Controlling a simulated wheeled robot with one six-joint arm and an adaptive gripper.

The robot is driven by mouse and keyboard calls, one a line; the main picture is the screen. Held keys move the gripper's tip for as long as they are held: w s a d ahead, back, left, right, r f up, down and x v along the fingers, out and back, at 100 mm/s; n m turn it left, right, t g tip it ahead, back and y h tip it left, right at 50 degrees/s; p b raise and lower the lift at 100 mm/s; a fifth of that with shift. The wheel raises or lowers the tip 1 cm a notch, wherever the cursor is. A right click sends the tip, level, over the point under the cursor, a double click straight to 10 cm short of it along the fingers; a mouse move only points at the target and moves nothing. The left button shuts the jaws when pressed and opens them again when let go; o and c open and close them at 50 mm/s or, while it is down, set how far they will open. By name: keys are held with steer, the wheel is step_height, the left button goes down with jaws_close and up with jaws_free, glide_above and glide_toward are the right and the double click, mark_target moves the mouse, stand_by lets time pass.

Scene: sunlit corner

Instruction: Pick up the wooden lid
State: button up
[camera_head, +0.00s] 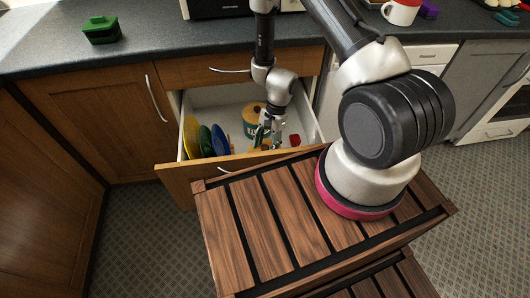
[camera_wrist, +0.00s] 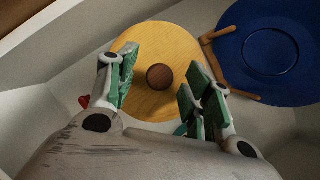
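The wooden lid (camera_wrist: 148,103) is a round, light yellow-brown disc with a dark brown knob (camera_wrist: 160,77) in its middle, seen from above in the wrist view. My gripper (camera_wrist: 160,72) is open, with its green-padded fingers apart on the left and right of the knob. I cannot tell whether the fingers touch the lid.
In the drawer, plates including a blue one (camera_wrist: 268,50) stand at the left, with a wooden rack (camera_wrist: 233,91) beside it in the wrist view. A teal-and-yellow container (camera_head: 249,122) is close to my gripper. A red object (camera_head: 294,140) lies right. Drawer walls enclose the space.

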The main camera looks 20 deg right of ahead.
jaws_close()
